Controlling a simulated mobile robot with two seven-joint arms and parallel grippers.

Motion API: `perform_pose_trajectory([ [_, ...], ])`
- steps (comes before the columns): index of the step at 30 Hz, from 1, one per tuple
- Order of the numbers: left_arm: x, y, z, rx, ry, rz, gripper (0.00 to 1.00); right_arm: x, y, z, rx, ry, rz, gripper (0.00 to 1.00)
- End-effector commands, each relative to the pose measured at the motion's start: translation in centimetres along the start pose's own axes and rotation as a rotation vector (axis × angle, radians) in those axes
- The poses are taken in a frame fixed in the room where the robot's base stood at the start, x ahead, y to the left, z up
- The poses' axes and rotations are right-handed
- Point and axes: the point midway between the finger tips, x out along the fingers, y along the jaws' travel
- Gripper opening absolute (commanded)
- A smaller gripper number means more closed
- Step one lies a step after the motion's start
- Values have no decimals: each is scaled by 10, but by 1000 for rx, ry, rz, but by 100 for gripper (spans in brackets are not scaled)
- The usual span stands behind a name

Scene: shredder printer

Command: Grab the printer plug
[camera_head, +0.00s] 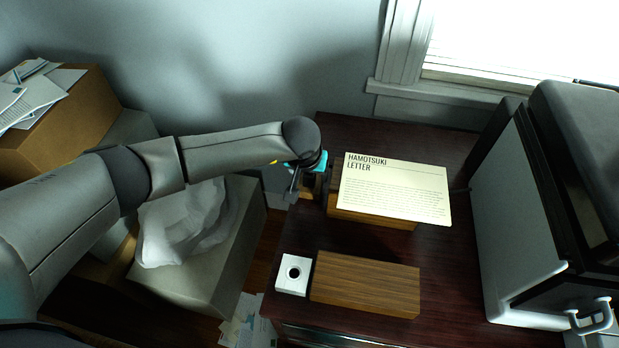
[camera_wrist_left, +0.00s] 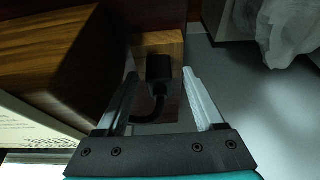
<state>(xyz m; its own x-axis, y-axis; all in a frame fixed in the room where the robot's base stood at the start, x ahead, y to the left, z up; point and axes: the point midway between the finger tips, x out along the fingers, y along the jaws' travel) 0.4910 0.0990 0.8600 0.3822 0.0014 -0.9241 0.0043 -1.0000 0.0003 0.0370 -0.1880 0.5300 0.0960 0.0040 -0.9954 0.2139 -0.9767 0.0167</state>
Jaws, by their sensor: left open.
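A black plug (camera_wrist_left: 158,68) with a black cable (camera_wrist_left: 155,103) shows in the left wrist view, in front of a small wooden block (camera_wrist_left: 174,45). Whether it is seated in the block I cannot tell. My left gripper (camera_wrist_left: 161,78) is open, its two fingers on either side of the plug with gaps to both. In the head view my left gripper (camera_head: 307,178) reaches down at the left edge of the dark desk, by the small wooden block (camera_head: 310,192); the plug is hidden there. My right gripper is not in view.
A dark desk (camera_head: 440,262) holds a letter sheet (camera_head: 395,190) on a wooden box, a white holed block (camera_head: 293,274) beside a wooden box (camera_head: 366,283), and a large grey-and-black machine (camera_head: 515,225) at the right. A bin with a crumpled white bag (camera_head: 180,230) stands left.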

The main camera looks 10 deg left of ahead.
Motion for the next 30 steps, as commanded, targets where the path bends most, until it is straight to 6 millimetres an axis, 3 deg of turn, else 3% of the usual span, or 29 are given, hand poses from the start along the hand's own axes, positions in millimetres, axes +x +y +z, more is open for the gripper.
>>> perform_pose_trajectory([
  [8, 1, 0, 0, 1, 1, 0, 69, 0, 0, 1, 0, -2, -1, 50],
  [26, 1, 0, 0, 0, 1, 0, 1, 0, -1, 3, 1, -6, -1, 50],
  [30, 1, 0, 0, 0, 1, 0, 0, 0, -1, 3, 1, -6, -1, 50],
])
